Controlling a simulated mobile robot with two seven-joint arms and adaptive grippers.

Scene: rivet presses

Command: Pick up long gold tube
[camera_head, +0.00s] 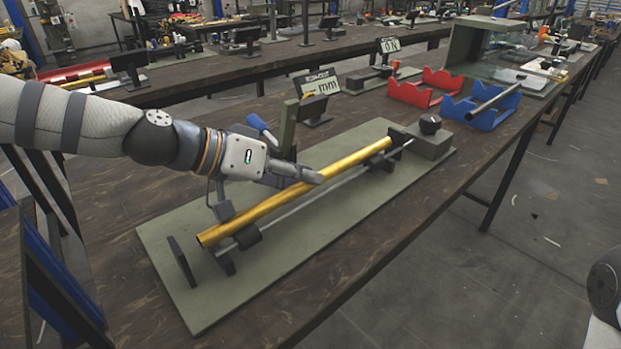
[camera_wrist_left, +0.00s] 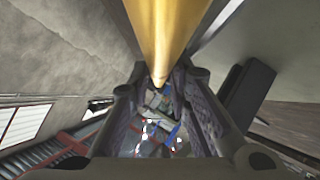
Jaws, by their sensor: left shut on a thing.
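The long gold tube (camera_head: 345,165) lies slanted above the grey-green press board (camera_head: 200,298), its near end low at the left and its far end by the grey block with a black knob (camera_head: 430,140). My left gripper (camera_head: 270,193) reaches in from the left and is shut on the gold tube near its middle. In the left wrist view the tube (camera_wrist_left: 166,35) runs down between the gripper's fingers (camera_wrist_left: 160,110). A thin metal rod (camera_head: 340,180) runs alongside the tube. Whether the tube touches its supports is unclear. My right gripper is not in view.
A red cradle (camera_head: 425,92) and a blue cradle (camera_head: 481,108) with a dark tube (camera_head: 494,100) stand at the back right. A small display (camera_head: 318,86) stands behind the board. The table's front edge is free; a second bench (camera_head: 210,70) lies behind.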

